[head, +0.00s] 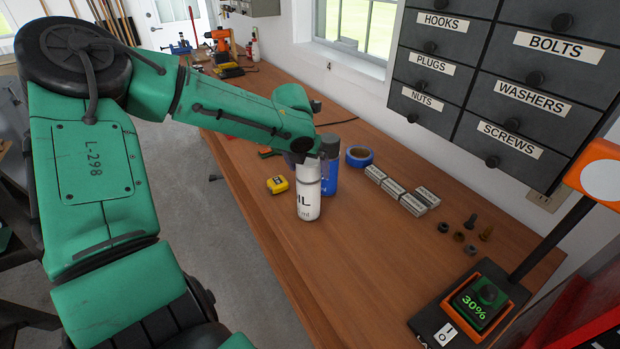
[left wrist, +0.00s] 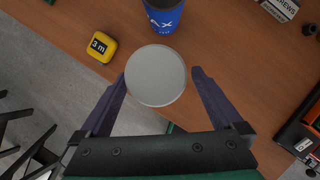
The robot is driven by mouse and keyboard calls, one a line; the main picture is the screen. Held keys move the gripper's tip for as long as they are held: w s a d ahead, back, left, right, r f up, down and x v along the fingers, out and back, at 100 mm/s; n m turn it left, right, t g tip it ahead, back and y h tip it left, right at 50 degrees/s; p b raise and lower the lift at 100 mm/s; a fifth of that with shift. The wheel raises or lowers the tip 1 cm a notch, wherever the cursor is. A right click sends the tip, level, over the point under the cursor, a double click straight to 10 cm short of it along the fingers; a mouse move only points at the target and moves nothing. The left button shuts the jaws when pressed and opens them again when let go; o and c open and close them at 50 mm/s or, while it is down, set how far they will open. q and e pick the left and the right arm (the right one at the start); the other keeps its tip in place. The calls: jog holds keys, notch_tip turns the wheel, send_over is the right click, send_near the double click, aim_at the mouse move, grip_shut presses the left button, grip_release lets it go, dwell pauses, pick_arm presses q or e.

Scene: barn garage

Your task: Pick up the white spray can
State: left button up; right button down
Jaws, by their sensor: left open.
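The white spray can (head: 308,198) stands upright on the wooden workbench, with dark lettering on its side and its top partly hidden by my left gripper. In the left wrist view its pale round top (left wrist: 155,76) sits between the fingertips. My left gripper (head: 306,156) is at the top of the can. In the left wrist view it is open (left wrist: 160,80), with one dark finger on each side of the can and a visible gap at the right finger. My right gripper is not in view.
A blue can (head: 330,175) stands close behind the white one. A yellow tape measure (head: 277,184) lies to the left, blue tape (head: 359,156) and small boxes (head: 395,188) to the right. Bench surface (head: 330,260) in front is clear. Drawers (head: 480,80) hang on the wall.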

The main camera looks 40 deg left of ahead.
pick_arm(q)
jog(key=x, duration=0.3)
jog(key=shift+s+a, duration=0.1)
jog(key=shift+a, duration=0.05)
grip_shut()
jog(key=shift+r, duration=0.15)
notch_tip(320, 180, up, 20)
jog(key=shift+p, duration=0.4)
